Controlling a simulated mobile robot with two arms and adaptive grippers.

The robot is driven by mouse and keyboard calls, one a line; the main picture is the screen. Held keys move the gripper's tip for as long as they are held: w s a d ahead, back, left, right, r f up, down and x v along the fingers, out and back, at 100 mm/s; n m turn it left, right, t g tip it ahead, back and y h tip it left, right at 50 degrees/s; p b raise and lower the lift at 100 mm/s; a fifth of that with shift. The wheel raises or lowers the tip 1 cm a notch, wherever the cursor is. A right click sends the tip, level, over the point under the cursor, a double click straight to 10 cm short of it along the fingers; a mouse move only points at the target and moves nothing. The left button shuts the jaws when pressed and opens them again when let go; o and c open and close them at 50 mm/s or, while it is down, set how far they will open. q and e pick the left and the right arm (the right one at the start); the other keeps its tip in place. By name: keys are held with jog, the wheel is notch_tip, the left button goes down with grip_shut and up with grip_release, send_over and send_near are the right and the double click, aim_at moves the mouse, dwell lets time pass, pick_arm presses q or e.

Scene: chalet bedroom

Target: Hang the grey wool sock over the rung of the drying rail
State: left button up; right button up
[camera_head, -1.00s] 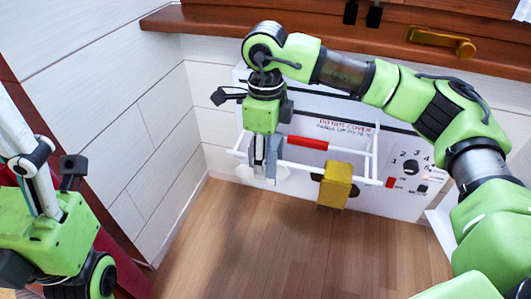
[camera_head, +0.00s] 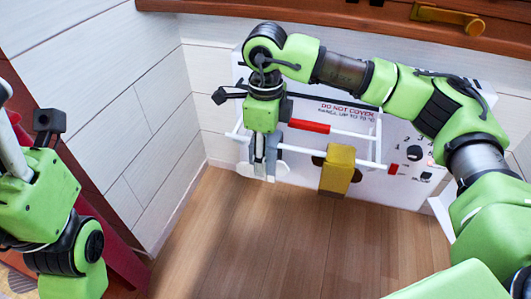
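The white drying rail (camera_head: 350,154) stands out from a white heater panel low on the wall. My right gripper (camera_head: 265,172) points down at the left part of the front rung, its grey fingers close against the rung. Pale grey-white shapes (camera_head: 281,171) show beside and behind the fingertips. I cannot tell whether they are the grey wool sock, and no sock shows clearly anywhere. The gap between the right fingers is not clear. My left gripper's body (camera_head: 38,195) is at the lower left, far from the rail, and its fingertips cannot be made out.
A yellow cloth-like item (camera_head: 338,170) hangs over the front rung, right of my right gripper. A red item (camera_head: 310,126) is on the rear rung. The heater panel (camera_head: 410,185) carries a knob and a "DO NOT COVER" label. A wooden ledge is above; the floor (camera_head: 270,245) is clear.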

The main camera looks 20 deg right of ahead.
jog(key=o, duration=1.2)
jog(key=shift+r, duration=0.1)
